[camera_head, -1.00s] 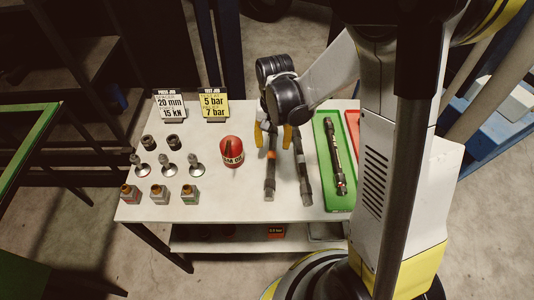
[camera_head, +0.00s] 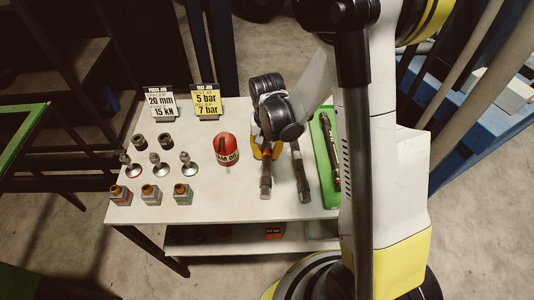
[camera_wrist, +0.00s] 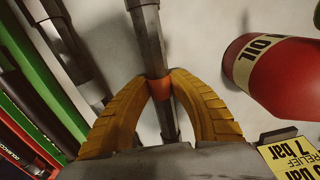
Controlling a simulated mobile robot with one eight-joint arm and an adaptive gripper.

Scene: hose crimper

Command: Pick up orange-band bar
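The orange-band bar is a dark grey rod lying on the white table (camera_head: 225,202). Its lower end (camera_head: 265,182) shows in the head view, and its upper part is hidden behind my gripper. In the wrist view the orange band (camera_wrist: 160,88) sits between the two yellow fingertips of my gripper (camera_wrist: 161,78), which meet the bar from both sides. My gripper also shows in the head view (camera_head: 267,153), pointing down over the bar. It looks shut on the bar at the band. No lift off the table is visible.
A second dark bar (camera_head: 301,178) lies close on the right. A green tray (camera_head: 329,192) with a bar stands further right. A red oil can (camera_head: 227,150) stands close on the left. Several fittings (camera_head: 150,193) and two signs (camera_head: 206,101) are further left.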

